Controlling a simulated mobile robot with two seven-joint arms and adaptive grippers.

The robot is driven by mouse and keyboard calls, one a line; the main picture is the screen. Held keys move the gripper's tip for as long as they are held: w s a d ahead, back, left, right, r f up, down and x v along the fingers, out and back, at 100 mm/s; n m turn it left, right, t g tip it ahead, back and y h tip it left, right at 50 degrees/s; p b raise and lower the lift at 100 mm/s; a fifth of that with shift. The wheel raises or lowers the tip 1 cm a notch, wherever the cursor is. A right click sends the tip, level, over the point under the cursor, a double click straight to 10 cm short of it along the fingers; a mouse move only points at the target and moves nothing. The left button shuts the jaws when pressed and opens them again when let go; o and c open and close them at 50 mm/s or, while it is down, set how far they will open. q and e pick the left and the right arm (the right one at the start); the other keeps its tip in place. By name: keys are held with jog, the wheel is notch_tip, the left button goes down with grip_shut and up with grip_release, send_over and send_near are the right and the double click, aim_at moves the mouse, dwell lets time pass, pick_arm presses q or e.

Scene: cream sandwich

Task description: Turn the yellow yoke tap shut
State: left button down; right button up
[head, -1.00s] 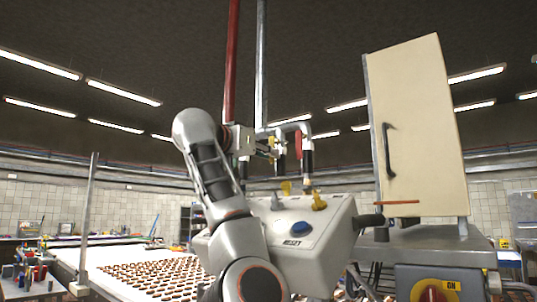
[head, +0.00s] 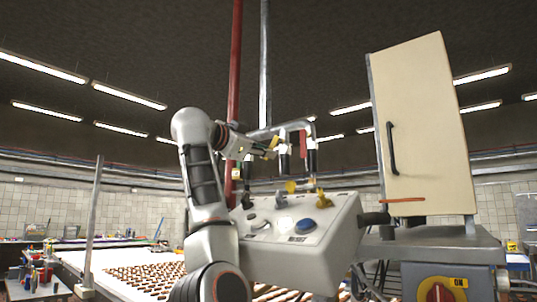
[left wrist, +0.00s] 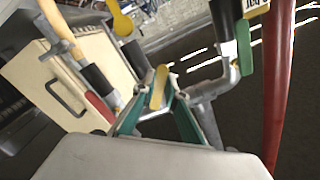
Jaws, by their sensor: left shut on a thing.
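The yellow yoke tap (head: 273,142) sits on the grey pipe yoke (head: 268,132) beside the upright pipes. My left gripper (head: 267,148) reaches it from the left. In the left wrist view, the yellow lever (left wrist: 158,88) stands between the fingertips of my left gripper (left wrist: 157,98), which is shut on it. The lever looks slanted in the head view. The tap's body is partly hidden behind the fingers. My right gripper is in neither view.
A red handle (head: 303,143) is just right of the tap. More yellow valves (head: 291,187) stand below, over a white control box (head: 300,240) with a blue button. A red pipe (head: 236,60) rises behind my gripper. A cream cabinet door (head: 425,130) stands at right.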

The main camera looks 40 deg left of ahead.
pick_arm(q)
jog(key=r+m+p, duration=0.1)
jog(key=m, duration=0.2)
jog(key=a+r+m+p, duration=0.1)
jog(key=m, duration=0.3)
jog(key=r+m+p, duration=0.1)
jog(key=m+p, duration=0.1)
jog(key=m, duration=0.1)
jog(key=shift+w+a+r, duration=0.1)
jog(key=shift+a+r, duration=0.05)
jog(key=shift+a, duration=0.2)
jog(key=shift+m, duration=0.4)
jog(key=c, duration=2)
grip_release()
jog(key=shift+c, duration=0.2)
jog(key=shift+d+r, duration=0.1)
